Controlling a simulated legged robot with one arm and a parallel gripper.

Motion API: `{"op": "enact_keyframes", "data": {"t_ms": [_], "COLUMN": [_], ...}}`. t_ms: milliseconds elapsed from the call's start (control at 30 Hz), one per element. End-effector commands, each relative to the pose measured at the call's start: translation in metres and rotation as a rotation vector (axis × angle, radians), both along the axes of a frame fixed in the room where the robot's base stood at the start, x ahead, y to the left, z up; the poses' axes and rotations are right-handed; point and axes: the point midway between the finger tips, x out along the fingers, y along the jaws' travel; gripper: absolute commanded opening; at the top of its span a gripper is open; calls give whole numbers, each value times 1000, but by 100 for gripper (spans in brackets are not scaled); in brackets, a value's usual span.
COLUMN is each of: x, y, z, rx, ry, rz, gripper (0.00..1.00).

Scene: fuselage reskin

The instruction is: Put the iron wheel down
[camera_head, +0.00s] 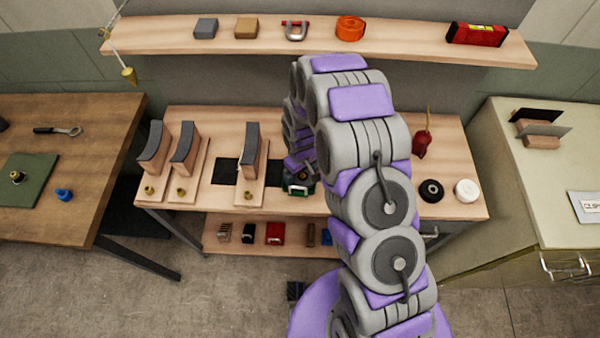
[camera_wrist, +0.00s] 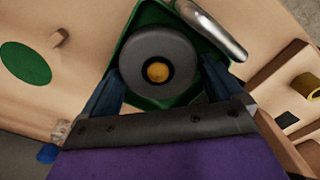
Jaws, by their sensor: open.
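The iron wheel, a dark grey disc with a brass-coloured centre (camera_wrist: 157,42), sits in a green square tray (camera_wrist: 150,13) in the wrist view. My gripper (camera_wrist: 160,76) is open, with one blue finger on each side of the wheel's near half. I cannot tell whether the fingers touch the wheel. In the head view the green tray (camera_head: 298,189) shows at the front of the middle bench, and my arm reaches down over it. The wheel itself is too small and hidden there to make out.
A black wheel (camera_head: 431,190) and a white wheel (camera_head: 466,190) lie at the right of the middle bench (camera_head: 365,207). Curved-top blocks on wooden boards (camera_head: 187,178) stand at the left. A silver bar (camera_wrist: 212,30) lies beside the tray. A shelf (camera_head: 180,29) runs above.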

Motion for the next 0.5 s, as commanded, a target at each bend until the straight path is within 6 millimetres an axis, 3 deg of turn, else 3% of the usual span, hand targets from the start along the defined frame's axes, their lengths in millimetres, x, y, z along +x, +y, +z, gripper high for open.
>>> {"op": "enact_keyframes", "data": {"t_ms": [267, 500], "x": [2, 2], "y": [1, 2], "z": [29, 79], "rx": [1, 1], "ry": [-6, -7], "rz": [0, 0], "gripper": [94, 94]}}
